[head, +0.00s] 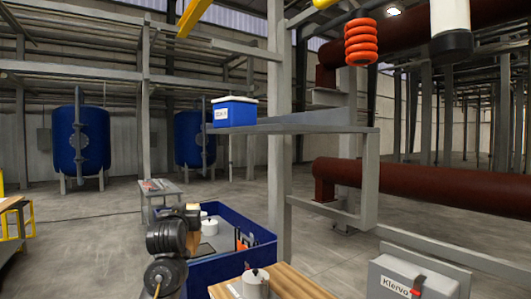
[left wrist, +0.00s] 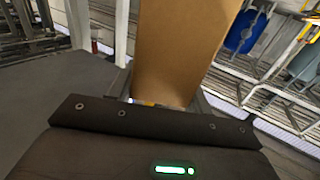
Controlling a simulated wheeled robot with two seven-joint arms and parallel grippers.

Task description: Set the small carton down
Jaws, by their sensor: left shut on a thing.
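The small carton (left wrist: 178,50) is plain brown cardboard and fills the upper middle of the left wrist view, right in front of the dark gripper body. My left gripper (head: 191,217) is shut on it. In the head view the gripper is over the left part of the open blue bin, and only a small brown patch of the carton (head: 193,241) shows beside my arm. The carton's underside is hidden, and I cannot tell whether it touches anything. My right gripper is not in view.
The blue bin (head: 262,238) holds white lidded pots and an orange item. A wooden top (head: 292,284) with a white pot is in front. A grey Klervo box (head: 405,282) is at right. A blue box (head: 235,113) sits on a grey shelf beside a post (head: 279,150).

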